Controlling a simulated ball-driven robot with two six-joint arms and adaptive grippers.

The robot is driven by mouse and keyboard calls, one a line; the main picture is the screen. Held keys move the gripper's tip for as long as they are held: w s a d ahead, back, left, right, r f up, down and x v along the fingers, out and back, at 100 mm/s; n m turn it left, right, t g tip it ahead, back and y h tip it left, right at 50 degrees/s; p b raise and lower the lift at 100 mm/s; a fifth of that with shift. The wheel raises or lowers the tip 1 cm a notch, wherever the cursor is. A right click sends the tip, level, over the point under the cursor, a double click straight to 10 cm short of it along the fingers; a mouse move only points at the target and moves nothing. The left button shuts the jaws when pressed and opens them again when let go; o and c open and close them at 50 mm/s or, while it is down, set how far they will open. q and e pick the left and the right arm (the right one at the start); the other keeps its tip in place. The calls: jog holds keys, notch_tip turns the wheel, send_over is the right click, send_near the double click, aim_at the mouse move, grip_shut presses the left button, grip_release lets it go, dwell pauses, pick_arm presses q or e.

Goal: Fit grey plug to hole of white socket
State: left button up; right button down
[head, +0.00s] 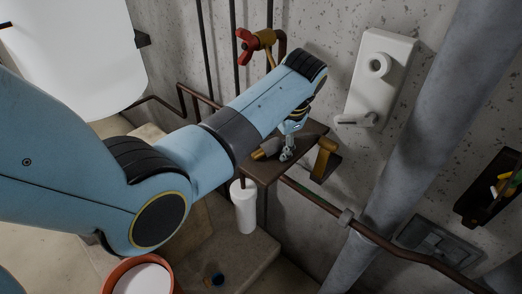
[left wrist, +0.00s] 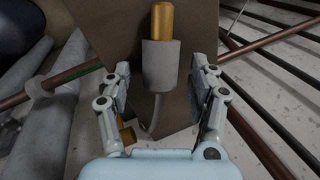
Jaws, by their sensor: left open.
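The grey plug (left wrist: 160,68) has a gold pin and a short cord, and lies on the brown shelf (left wrist: 112,25). In the head view the plug (head: 270,146) is partly hidden by my left gripper (head: 290,148). In the left wrist view my left gripper (left wrist: 158,88) is open, with one finger on each side of the plug and a visible gap to both. The white socket (head: 378,66), a plate with a raised round hole and a lever below, is on the wall right of my left arm. My right gripper is not in view.
A yellow-handled thing (head: 324,158) is beside the shelf's right edge. A red and yellow valve (head: 257,40) is behind my arm. A thick grey pipe (head: 430,110) runs right of the socket. A white bottle (head: 244,205) stands below the shelf.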

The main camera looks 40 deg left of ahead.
pick_arm(q)
grip_shut()
jog(key=shift+r, duration=0.1)
dwell(0.3)
